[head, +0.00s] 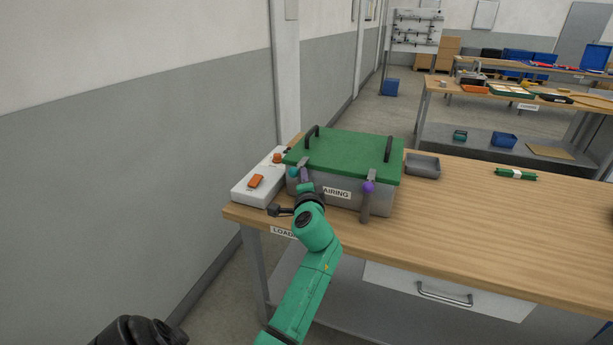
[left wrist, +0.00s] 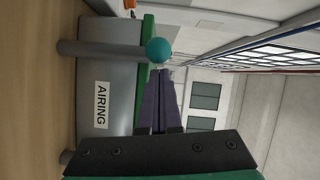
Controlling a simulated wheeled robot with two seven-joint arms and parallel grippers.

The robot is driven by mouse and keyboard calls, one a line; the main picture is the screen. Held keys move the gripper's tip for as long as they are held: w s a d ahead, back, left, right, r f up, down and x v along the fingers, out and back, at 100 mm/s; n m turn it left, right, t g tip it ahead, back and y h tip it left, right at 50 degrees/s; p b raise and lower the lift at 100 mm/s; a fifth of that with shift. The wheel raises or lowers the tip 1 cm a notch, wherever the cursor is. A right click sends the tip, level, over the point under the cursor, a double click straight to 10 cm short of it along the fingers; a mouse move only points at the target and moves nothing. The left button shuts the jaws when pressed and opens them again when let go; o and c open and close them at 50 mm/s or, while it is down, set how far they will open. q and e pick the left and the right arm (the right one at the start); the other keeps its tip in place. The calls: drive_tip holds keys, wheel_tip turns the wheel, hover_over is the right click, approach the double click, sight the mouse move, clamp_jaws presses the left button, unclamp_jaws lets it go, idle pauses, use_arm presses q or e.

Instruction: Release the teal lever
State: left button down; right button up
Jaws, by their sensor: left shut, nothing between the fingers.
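The teal lever is a grey bar (left wrist: 100,48) with a teal ball knob (left wrist: 159,50) at its upper end, in front of the grey box (head: 346,196) with a green lid (head: 345,150). The teal knob (head: 292,172) also shows in the head view at the box's front left; my gripper and arm hide most of its bar there. My left gripper (head: 305,178) is shut and empty. In the left wrist view its purple fingertips (left wrist: 160,71) are close to the teal knob; I cannot tell whether they touch. My right gripper is not in view.
A second lever with a purple knob (head: 369,187) stands upright at the box's front right. A white control box (head: 259,180) with orange buttons is left of the box. The wooden table (head: 470,240) is clear at front right.

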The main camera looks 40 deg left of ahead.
use_arm(q)
drive_tip(key=shift+s+a+r+m+t+h+p, duration=0.1)
drive_tip(key=shift+s+a+m+t+h+p, duration=0.2)
drive_tip(key=shift+p, duration=0.35)
drive_tip(key=shift+p, duration=0.4)
